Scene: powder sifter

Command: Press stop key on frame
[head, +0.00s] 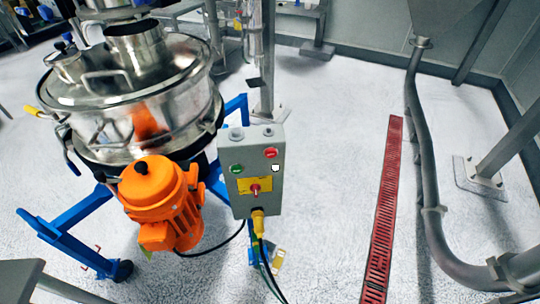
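A grey control box (240,203) stands upright on the blue frame (75,213) of the sifter, near the middle of the head view. Its front has a red key (270,153) at upper right, a green key (237,169) at left and a small white key (276,168) below the red one. A red switch (255,189) sits on a yellow plate below them. The lettering is too small to read. Neither of my grippers is in view, and nothing touches the box front.
The steel sifter drum (185,115) and an orange motor (160,200) stand left of the box. Cables (262,245) hang from its underside to the floor. Open floor (330,180) lies to the right, up to a red drain grate (385,210) and grey pipe (425,150).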

